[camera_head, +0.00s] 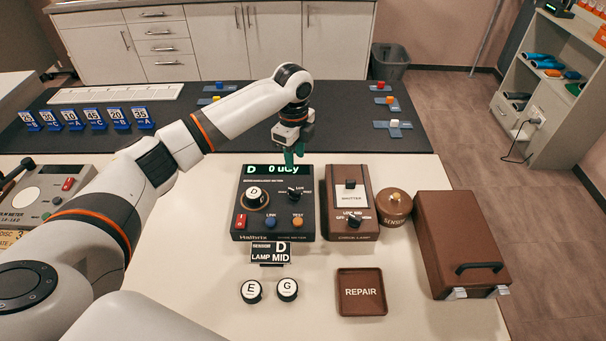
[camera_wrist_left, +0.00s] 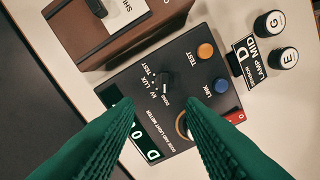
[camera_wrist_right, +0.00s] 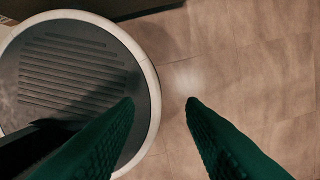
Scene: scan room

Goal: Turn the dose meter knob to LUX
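The dose meter (camera_head: 240,222) is a dark box on the white worktop, with a lit green display and a large dial marked D (camera_head: 256,197). Its small black selector knob (camera_head: 294,193) sits at the upper right of the face. My left gripper (camera_head: 293,155) is above the meter's back edge, fingers pointing down. Its fingers (camera_wrist_left: 162,103) are apart, nothing held. My right gripper (camera_wrist_right: 160,102) is open and empty over the floor.
In front are a lamp sign (camera_head: 270,252), two round caps E (camera_head: 251,291) and G (camera_head: 287,289), and a REPAIR tray (camera_head: 361,309).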

